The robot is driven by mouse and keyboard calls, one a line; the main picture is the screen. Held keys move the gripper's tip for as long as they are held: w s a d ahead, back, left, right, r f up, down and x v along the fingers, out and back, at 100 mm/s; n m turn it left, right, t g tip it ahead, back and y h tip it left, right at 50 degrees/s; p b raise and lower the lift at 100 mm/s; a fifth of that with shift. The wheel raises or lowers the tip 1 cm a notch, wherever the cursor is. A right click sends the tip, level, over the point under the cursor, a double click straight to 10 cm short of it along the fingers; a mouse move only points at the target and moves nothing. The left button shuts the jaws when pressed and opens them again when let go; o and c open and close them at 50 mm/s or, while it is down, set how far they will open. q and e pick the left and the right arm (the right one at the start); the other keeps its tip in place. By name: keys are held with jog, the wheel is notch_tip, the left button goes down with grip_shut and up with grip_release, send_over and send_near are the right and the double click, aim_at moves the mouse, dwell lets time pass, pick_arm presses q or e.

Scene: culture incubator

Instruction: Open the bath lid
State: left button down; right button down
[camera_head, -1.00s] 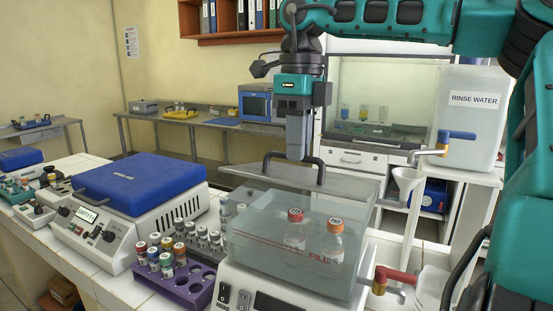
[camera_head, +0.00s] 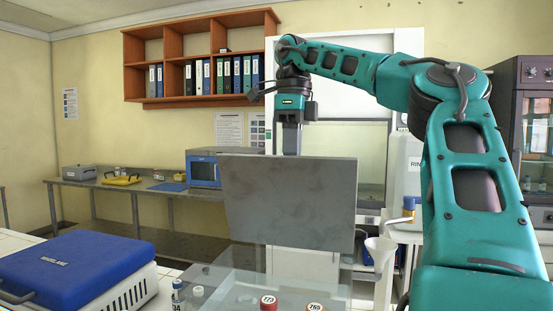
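The bath lid (camera_head: 290,205) is a grey plate standing nearly upright at the back of the bath, its flat face towards me. My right gripper (camera_head: 290,138) points down behind the lid. Its fingertips and the lid handle are hidden by the lid, so its grip cannot be seen. My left gripper is out of view.
A blue-lidded device (camera_head: 75,265) stands on the bench to the left. A white funnel (camera_head: 380,252) and the rinse water container (camera_head: 408,170) are to the right, the container partly behind my arm. A shelf of binders (camera_head: 200,60) hangs on the back wall.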

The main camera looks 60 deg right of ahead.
jog(key=shift+w+d+f, duration=0.25)
jog(key=shift+d+f, duration=0.05)
jog(key=shift+d, duration=0.6)
jog(key=shift+w+d+f, duration=0.2)
jog(key=shift+d+f, duration=0.05)
jog(key=shift+d, duration=0.6)
jog(key=shift+w+d+f, duration=0.25)
jog(key=shift+d+f, duration=0.05)
jog(key=shift+d, duration=0.6)
jog(key=c, duration=1.2)
grip_release()
jog(key=shift+w+d, duration=0.1)
jog(key=shift+d, duration=0.1)
jog(key=shift+o, duration=0.2)
jog(key=shift+a+r, duration=0.1)
jog(key=shift+r, duration=0.1)
